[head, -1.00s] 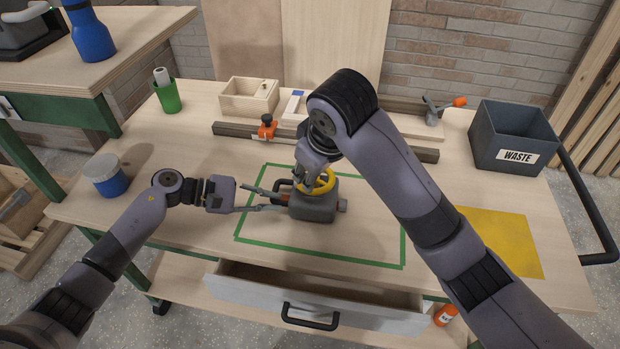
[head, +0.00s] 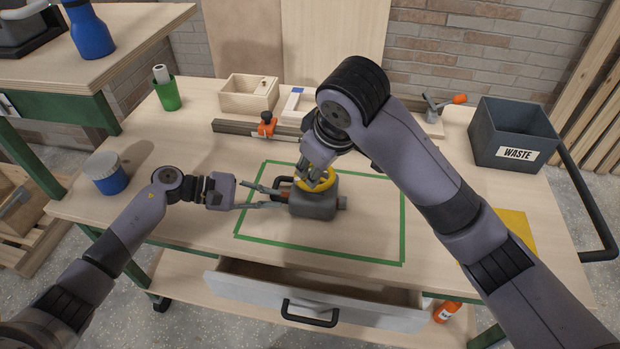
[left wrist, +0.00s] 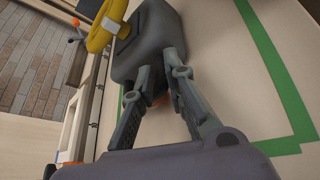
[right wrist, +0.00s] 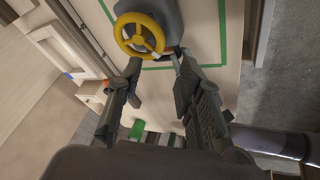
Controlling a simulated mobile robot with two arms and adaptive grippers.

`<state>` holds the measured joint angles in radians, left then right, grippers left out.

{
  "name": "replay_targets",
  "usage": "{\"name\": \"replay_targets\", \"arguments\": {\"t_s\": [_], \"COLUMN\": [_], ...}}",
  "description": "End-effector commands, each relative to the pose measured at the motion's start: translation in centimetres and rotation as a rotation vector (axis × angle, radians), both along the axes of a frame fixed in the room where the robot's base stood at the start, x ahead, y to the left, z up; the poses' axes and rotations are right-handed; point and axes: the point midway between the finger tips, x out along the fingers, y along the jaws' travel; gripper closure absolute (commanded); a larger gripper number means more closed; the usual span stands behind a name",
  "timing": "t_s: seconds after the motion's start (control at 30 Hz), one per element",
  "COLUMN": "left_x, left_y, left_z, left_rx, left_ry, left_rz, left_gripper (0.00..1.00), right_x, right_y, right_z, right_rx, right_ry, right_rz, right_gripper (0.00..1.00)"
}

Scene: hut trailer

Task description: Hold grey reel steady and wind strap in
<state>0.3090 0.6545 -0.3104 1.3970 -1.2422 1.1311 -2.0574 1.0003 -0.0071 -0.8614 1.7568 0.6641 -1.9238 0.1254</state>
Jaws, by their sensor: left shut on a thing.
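The grey reel (head: 312,206) stands inside the green taped outline on the bench. Its yellow handwheel (head: 329,184) is on top and also shows in the right wrist view (right wrist: 140,35). My left gripper (head: 282,199) is shut on the side of the grey reel, its fingers against the body in the left wrist view (left wrist: 160,72). A bit of orange, perhaps strap, shows between those fingers; most is hidden. My right gripper (right wrist: 156,64) points down at the wheel with its fingers apart. The wheel's rim lies at the fingertips; contact is unclear.
An open drawer (head: 310,295) juts out at the bench front. A grey waste bin (head: 512,137) stands right, a wooden box (head: 248,95) and an orange clamp (head: 266,125) behind, a blue jar (head: 106,174) left. My right arm crosses above the bench's right side.

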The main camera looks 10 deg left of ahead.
Motion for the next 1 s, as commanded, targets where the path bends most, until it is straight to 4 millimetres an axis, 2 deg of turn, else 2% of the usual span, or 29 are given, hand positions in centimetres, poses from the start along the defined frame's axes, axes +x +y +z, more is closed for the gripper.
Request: {"name": "replay_targets", "arguments": {"t_s": [0.3,0.5,0.7,0.97,1.0], "left_x": [0.0,0.0,0.0,0.0,0.0], "left_y": [0.0,0.0,0.0,0.0,0.0], "left_z": [0.1,0.1,0.1,0.1,0.1], "left_rx": [-0.001,-0.001,-0.001,-0.001,-0.001], "left_ry": [-0.001,-0.001,-0.001,-0.001,-0.001], "left_rz": [0.000,0.000,0.000,0.000,0.000], "left_gripper": [1.00,1.00,1.00,1.00,1.00], "right_x": [2.2,3.3,3.7,3.7,3.7], "right_y": [1.3,2.1,2.4,2.4,2.4], "right_z": [-5.8,-8.5,-9.6,-9.6,-9.6], "right_rx": [-0.004,-0.002,-0.002,-0.001,-0.001], "right_ry": [0.003,0.002,-0.001,0.000,0.000], "right_rz": [-0.001,0.000,0.000,0.001,0.001], "right_gripper": [0.67,0.67,0.67,0.67,0.70]}}
